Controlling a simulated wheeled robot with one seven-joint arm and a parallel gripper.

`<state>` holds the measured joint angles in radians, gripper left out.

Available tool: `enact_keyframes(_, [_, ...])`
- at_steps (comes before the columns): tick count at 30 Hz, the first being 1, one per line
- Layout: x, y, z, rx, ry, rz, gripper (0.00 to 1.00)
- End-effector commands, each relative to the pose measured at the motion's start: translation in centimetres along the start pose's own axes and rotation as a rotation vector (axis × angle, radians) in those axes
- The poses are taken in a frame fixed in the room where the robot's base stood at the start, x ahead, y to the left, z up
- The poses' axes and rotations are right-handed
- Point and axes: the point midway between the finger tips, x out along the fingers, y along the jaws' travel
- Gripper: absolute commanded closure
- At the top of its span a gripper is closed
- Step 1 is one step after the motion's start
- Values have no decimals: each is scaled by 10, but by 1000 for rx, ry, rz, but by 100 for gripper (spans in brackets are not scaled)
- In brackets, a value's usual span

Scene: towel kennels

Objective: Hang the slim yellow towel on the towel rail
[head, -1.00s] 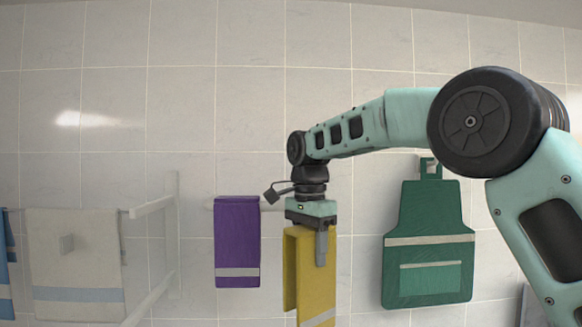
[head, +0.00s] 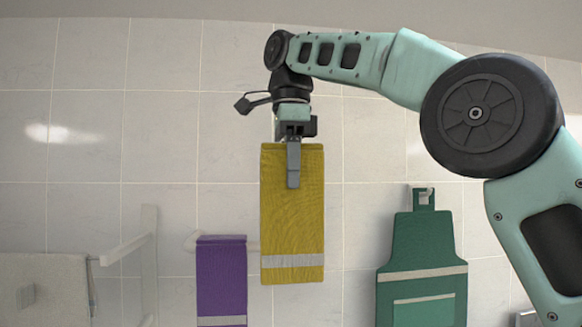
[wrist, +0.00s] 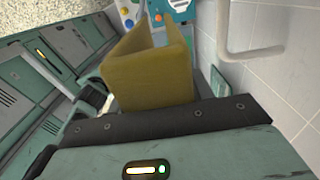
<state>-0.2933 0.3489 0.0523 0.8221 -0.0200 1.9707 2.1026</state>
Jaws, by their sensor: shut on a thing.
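My gripper (head: 293,180) is shut on the slim yellow towel (head: 292,225) at its top edge. The towel hangs down folded, its broad face and pale lower stripe toward the head camera. In the wrist view the towel (wrist: 155,82) spreads in a V below the gripper, and the fingertips are hidden. A white towel rail (head: 189,241) on the wall bears a purple towel (head: 221,285). The yellow towel is above and right of the purple one in the head view and hides the rail's right part. A white rail (wrist: 229,52) also shows at upper right in the wrist view.
A green apron (head: 423,255) hangs from a hook on the wall at right. At left are a white rack (head: 124,250) and a whitish towel (head: 45,285). The tiled wall above the purple towel is bare.

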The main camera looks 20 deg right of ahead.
Motion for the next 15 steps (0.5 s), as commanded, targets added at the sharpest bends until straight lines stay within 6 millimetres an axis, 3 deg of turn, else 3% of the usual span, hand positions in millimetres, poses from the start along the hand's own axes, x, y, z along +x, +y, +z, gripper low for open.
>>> enact_keyframes(15, [-2,-41,0,0,1,1,90])
